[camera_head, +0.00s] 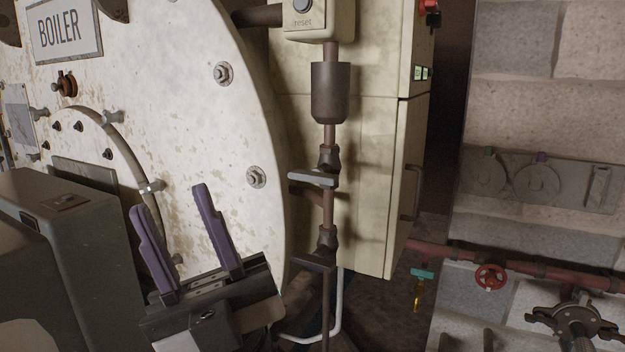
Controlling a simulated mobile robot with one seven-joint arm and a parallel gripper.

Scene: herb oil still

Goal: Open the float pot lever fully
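The float pot appears to be the brown cylinder (330,92) on a vertical pipe right of the boiler face. Below it, an upper valve carries a flat grey lever (313,179) lying roughly crosswise to the pipe. A lower valve (327,240) has a dark bar (311,262) across it, with a dark rod running down from its right end. I cannot tell from labels which lever belongs to the float pot. My gripper (171,201) has two purple fingers spread wide apart with nothing between them. It is left of and apart from both levers, before the boiler face.
The boiler front (150,60) has protruding bolts. A reset button box (304,12) sits above the cylinder. A cream cabinet (385,170) stands behind the pipe. A white bent pipe (338,305) runs low beside it. A red pipe with a red handwheel (491,277) is at the right.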

